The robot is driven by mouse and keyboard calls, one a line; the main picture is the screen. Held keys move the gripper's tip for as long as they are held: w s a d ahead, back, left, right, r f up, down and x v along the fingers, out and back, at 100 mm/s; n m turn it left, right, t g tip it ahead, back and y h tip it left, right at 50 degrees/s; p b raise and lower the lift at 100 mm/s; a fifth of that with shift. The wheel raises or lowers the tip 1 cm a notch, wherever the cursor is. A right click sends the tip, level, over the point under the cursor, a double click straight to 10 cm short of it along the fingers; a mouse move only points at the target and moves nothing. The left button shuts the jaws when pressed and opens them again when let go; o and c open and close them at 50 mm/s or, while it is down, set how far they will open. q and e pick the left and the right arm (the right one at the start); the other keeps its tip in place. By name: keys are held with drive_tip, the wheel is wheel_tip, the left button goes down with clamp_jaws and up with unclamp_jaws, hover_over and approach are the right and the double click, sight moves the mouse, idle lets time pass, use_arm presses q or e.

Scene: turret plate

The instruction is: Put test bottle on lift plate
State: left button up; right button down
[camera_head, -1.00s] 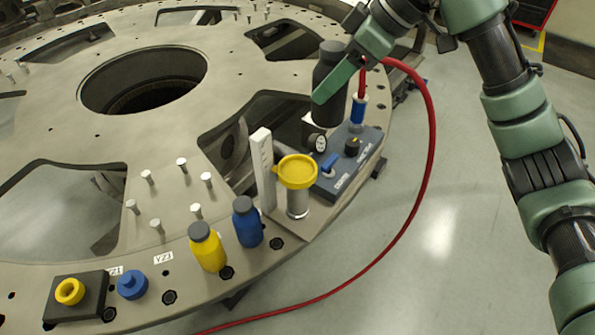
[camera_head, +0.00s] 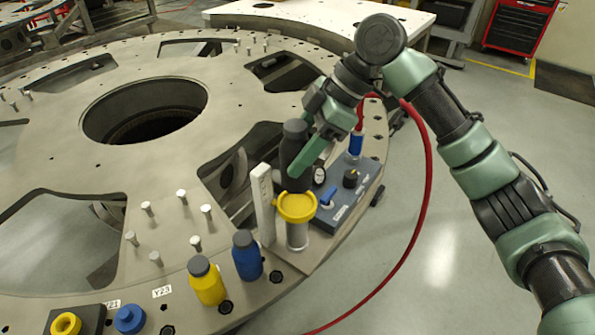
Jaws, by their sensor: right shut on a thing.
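The test bottle (camera_head: 292,150), dark grey with a cap, is upright in my right gripper (camera_head: 306,158). The gripper is shut on it, its green finger across the bottle's right side. The bottle's base is at or just above the yellow-rimmed lift plate (camera_head: 297,207), which tops a silver cylinder. I cannot tell whether the base touches the plate. My left gripper is not in view.
A white upright scale (camera_head: 263,203) stands left of the lift plate. A grey control box (camera_head: 350,183) with a blue lever, knob and red hose (camera_head: 428,190) is to the right. Blue (camera_head: 246,256) and yellow (camera_head: 206,281) bottles stand front left on the turret plate (camera_head: 60,130).

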wheel_tip(320, 180, down, 2)
drive_tip(key=shift+f, duration=0.1)
wheel_tip(320, 180, down, 4)
drive_tip(key=shift+f+p, duration=0.1)
drive_tip(key=shift+p, duration=0.45)
drive_tip(key=c, duration=0.5)
unclamp_jaws()
drive_tip(key=shift+d+r, duration=0.3)
drive_tip(key=shift+r, duration=0.15)
drive_tip(key=s+b+v, duration=0.1)
drive_tip(key=b+v, duration=0.2)
drive_tip(key=v, duration=0.8)
drive_tip(key=shift+w, duration=0.45)
